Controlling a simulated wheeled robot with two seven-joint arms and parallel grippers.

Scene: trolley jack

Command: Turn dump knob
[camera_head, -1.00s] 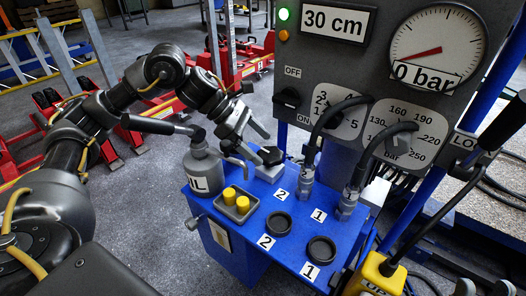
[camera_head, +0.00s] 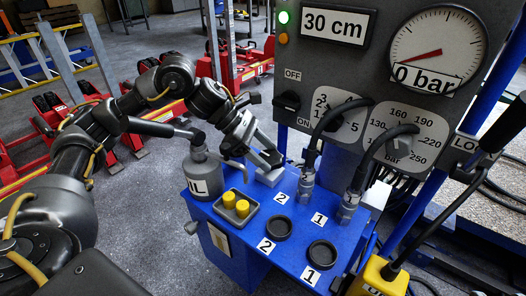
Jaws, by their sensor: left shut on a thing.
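The dump knob (camera_head: 267,163) is a black knob on a small pale grey block (camera_head: 270,178) at the back left of the blue table. My left gripper (camera_head: 266,158) reaches down from the left and is shut on the knob. The fingers hide most of the knob, so its turn angle cannot be read. My right gripper is not in view.
An oil bottle (camera_head: 202,176) with a spout and a tray (camera_head: 238,222) with two yellow caps stand close by. Hose couplings (camera_head: 305,187), black rings (camera_head: 279,226) and the gauge panel (camera_head: 350,75) are to the right. The gauge (camera_head: 437,48) is labelled 0 bar.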

